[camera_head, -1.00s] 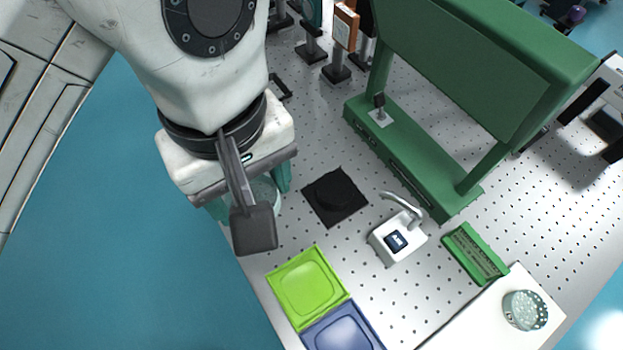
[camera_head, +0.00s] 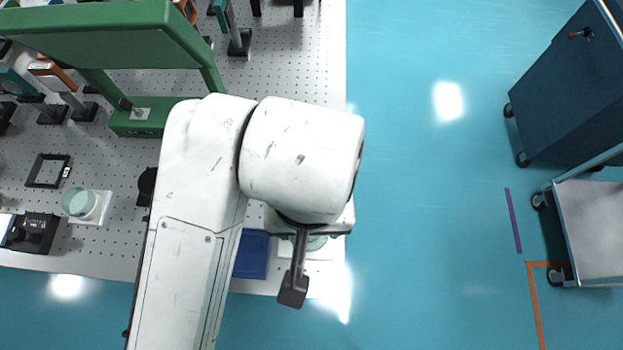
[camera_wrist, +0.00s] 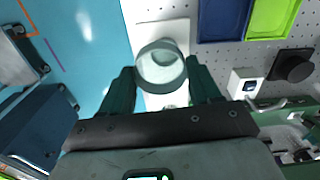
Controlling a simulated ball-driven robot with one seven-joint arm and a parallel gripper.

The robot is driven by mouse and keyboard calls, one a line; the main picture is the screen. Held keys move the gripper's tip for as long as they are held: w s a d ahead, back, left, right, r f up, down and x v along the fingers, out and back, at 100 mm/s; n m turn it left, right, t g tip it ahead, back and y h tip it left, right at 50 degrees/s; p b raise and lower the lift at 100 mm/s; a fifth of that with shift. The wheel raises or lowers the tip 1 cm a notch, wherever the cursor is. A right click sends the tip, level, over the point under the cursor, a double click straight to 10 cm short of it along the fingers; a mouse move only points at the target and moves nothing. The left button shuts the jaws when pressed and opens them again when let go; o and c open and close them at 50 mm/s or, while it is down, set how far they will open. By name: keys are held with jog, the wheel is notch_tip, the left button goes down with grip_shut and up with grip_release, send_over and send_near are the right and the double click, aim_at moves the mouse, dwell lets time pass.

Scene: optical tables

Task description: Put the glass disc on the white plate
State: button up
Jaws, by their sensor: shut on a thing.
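The glass disc (camera_wrist: 161,72) is a round, pale teal, see-through piece between the two teal fingers of my gripper (camera_wrist: 160,82) in the wrist view. My gripper is shut on it and holds it over the white plate (camera_wrist: 150,24), a flat white rectangle at the table's end. In the head view my wrist covers most of the gripper, and only a sliver of the disc (camera_head: 316,243) shows below it. Part of the white plate (camera_head: 323,271) shows there too. The height of the disc above the plate is hard to tell.
A blue tray (camera_wrist: 222,20) and a green tray (camera_wrist: 271,18) lie beside the plate. A small white device (camera_wrist: 243,83) and a black mount (camera_wrist: 293,66) stand farther along the table. Another pale disc (camera_head: 79,203) sits at the left. Blue floor is open to the right.

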jog(key=shift+d+r+m, duration=0.1)
jog(key=shift+d+m, duration=0.3)
jog(key=shift+d, duration=0.3)
jog(key=shift+w+d, duration=0.2)
jog(key=shift+d, duration=0.05)
jog(key=w+f, duration=0.3)
jog(key=w, duration=0.1)
jog(key=w+a+f, duration=0.1)
jog(key=w+f, duration=0.2)
jog(key=w, duration=0.1)
jog(key=w+a+f, duration=0.1)
jog(key=w+f, duration=0.3)
jog(key=w, duration=0.1)
jog(key=shift+w+f+p, duration=0.15)
jog(key=shift+f+p, duration=0.5)
jog(key=shift+f, duration=0.95)
jog(key=shift+f, duration=0.15)
jog(key=o, duration=1.2)
